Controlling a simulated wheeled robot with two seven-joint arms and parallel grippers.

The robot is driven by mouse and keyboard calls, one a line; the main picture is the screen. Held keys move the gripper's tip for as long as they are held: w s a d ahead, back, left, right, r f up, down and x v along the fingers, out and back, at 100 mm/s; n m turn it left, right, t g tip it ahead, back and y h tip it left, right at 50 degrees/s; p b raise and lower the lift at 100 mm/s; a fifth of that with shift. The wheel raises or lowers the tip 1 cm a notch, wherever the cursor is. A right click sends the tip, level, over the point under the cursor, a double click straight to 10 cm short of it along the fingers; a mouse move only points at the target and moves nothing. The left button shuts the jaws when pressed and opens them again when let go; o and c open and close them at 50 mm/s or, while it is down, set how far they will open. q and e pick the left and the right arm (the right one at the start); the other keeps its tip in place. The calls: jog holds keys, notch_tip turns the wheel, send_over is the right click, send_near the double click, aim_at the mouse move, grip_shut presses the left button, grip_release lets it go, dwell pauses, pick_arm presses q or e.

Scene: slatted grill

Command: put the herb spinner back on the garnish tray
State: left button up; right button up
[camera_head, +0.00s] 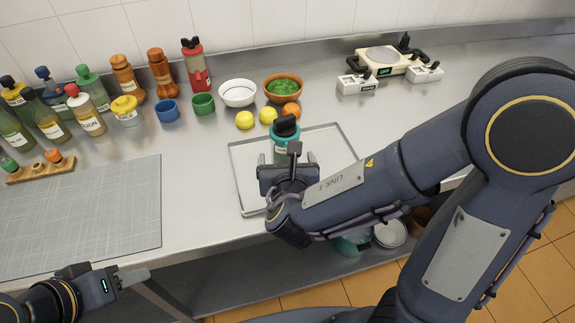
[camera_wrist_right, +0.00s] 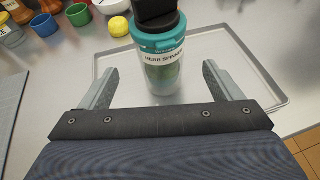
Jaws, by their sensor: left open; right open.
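The herb spinner (camera_head: 285,135) is a clear jar with a teal collar and a black top. It stands upright on the metal garnish tray (camera_head: 335,141), towards its left part. In the right wrist view the herb spinner (camera_wrist_right: 164,60) shows its label, and the tray (camera_wrist_right: 262,75) spreads around it. My right gripper (camera_head: 287,162) is open, with its fingers (camera_wrist_right: 170,88) to either side of the spinner's near side and visible gaps between. My left gripper (camera_head: 133,277) is open and empty at the lower left, in front of the counter. The arm hides the tray's near right part.
A grey cutting mat (camera_head: 95,215) lies on the left. Bottles, cups, a white bowl (camera_head: 238,93), a bowl of greens (camera_head: 284,88) and lemons stand behind the tray. A cream scale-like device (camera_head: 390,60) stands at the back right. Pots sit on the shelf below.

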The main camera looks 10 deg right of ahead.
jog(key=s+d+f+m+g+h, duration=0.1)
jog(key=s+d+f+m+g, duration=0.2)
jog(key=s+d+m+g, duration=1.05)
jog(key=s+a+r+m+t+y, duration=0.2)
jog(key=s+m+t+y, duration=0.1)
jog(key=m, duration=0.8)
jog(key=s+a+r+m+t+y, duration=0.2)
jog(key=s+m+t+y, duration=0.1)
jog(key=m, duration=0.8)
jog(key=shift+s+a+r+y, duration=0.2)
jog(key=shift+r+y, duration=0.1)
jog(key=shift+y, duration=0.4)
